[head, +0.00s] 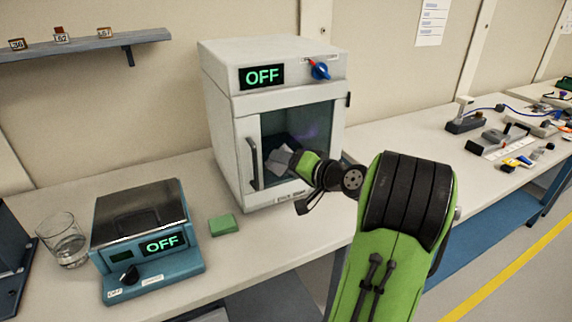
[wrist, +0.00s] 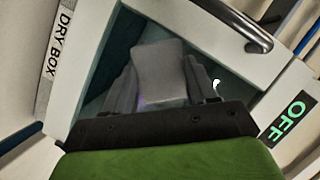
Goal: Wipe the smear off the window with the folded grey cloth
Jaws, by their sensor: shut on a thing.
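The dry box (head: 222,120) is a white cabinet with a dark window (head: 318,118) in its door. My gripper (head: 286,161) is in front of the window's lower left part. It is shut on the folded grey cloth (head: 277,157), which is at or very near the glass; I cannot tell whether it touches. In the wrist view the cloth (wrist: 158,70) stands between the two grey fingers of my gripper (wrist: 160,88), with the window behind. A faint purplish patch (head: 312,132) shows on the window; I cannot tell whether it is the smear or a reflection.
The door handle (head: 254,163) stands out just left of my gripper. A green block (head: 223,225), a blue device reading OFF (head: 150,275) and a glass of water (head: 64,243) stand on the bench to the left. Tools and cables lie far right; the bench between is clear.

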